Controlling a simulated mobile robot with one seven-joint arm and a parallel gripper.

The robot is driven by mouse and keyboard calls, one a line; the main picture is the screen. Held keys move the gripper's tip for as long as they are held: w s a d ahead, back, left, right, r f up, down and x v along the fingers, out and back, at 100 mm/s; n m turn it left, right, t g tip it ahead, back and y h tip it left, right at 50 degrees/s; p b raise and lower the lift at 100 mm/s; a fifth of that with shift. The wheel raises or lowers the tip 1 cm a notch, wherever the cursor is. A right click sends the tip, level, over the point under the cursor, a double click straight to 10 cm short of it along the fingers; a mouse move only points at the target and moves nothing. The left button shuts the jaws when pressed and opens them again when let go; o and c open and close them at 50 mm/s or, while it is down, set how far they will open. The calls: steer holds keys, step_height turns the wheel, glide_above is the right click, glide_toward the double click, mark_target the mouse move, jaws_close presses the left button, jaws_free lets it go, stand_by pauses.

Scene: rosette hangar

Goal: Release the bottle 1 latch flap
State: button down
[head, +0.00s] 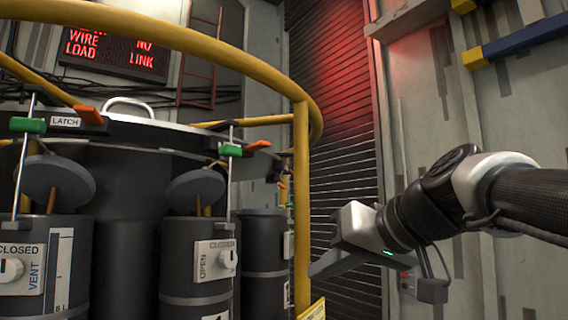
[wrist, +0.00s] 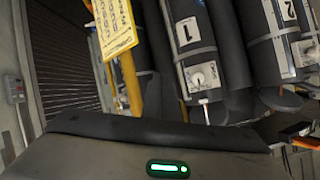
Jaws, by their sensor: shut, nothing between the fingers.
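Bottle 1 (wrist: 190,50) shows in the wrist view by its number label, seen tilted, with a white valve plate and a dark round disc. In the head view, the middle dark bottle (head: 200,290) looks like the same one, its number cut off at the bottom edge. Above it are a green grip (head: 230,150) on a thin rod and an orange flap (head: 259,146) at the ring's edge. The flap looks raised at a slant. My gripper (head: 318,268) is shut and empty, right of the yellow post, apart from and lower than the flap.
A yellow guard rail (head: 302,200) with its post stands between my gripper and the bottles. Another bottle (head: 40,270) with a green grip and orange flap (head: 88,115) is at left. A yellow sign (wrist: 113,25) hangs near the post. A shutter (head: 345,150) is behind.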

steer(key=w+a+r+n+t+y, duration=0.1)
steer(key=w+r+n+y, duration=0.1)
steer(key=r, duration=1.1)
steer(key=w+a+r+n+t+y+b, duration=0.1)
steer(key=r+n+y, duration=0.4)
steer(key=r, duration=0.9)
steer(key=w+t+y, duration=0.1)
steer(key=w, duration=0.1)
steer(key=shift+w, duration=0.35)
steer(key=shift+a+r, duration=0.1)
steer(key=shift+a, duration=0.05)
step_height(320, 180, up, 3)
steer(key=p, duration=0.5)
glide_above(257, 146)
steer(key=r+v, duration=0.1)
steer(key=v, duration=0.3)
steer(key=f+b, duration=0.1)
steer(key=f, duration=0.1)
steer(key=f+b, duration=0.1)
steer(key=f, duration=0.2)
steer(key=shift+s+d, duration=0.1)
steer(key=shift+d, duration=0.1)
